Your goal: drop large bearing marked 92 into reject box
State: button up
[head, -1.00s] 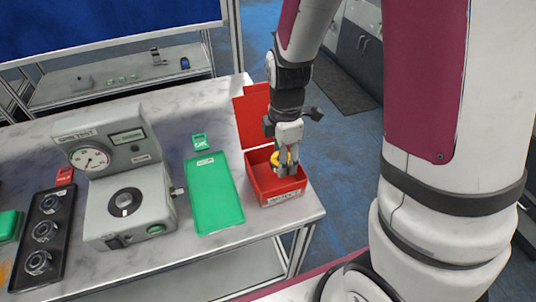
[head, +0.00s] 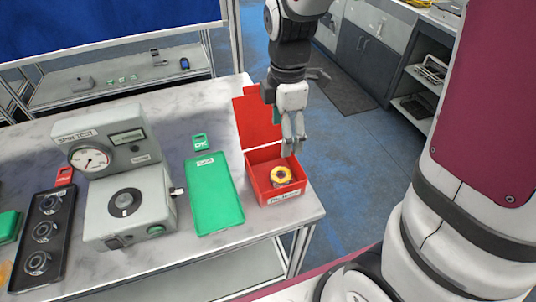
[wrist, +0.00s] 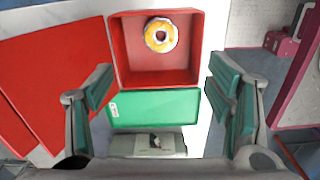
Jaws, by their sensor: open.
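The large bearing (head: 281,175) has a yellow-orange ring face around a dark centre. It lies inside the open red reject box (head: 277,199) at the right end of the table. It also shows in the wrist view (wrist: 160,34), on the box floor near one wall. I cannot read a 92 on it. My gripper (head: 291,153) is above the box, apart from the bearing. In the wrist view my gripper (wrist: 160,98) has its fingers wide apart with nothing between them.
The spin test machine (head: 125,205) is further left, then a black tray (head: 43,265) with several bearings. The box's raised red lid (head: 256,118) stands behind it.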

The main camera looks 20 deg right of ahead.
jog(key=shift+r, duration=1.75)
jog(key=s+r+m+t, duration=0.5)
jog(key=s+r+m, duration=0.7)
jog(key=m, duration=0.5)
jog(key=shift+s, duration=0.95)
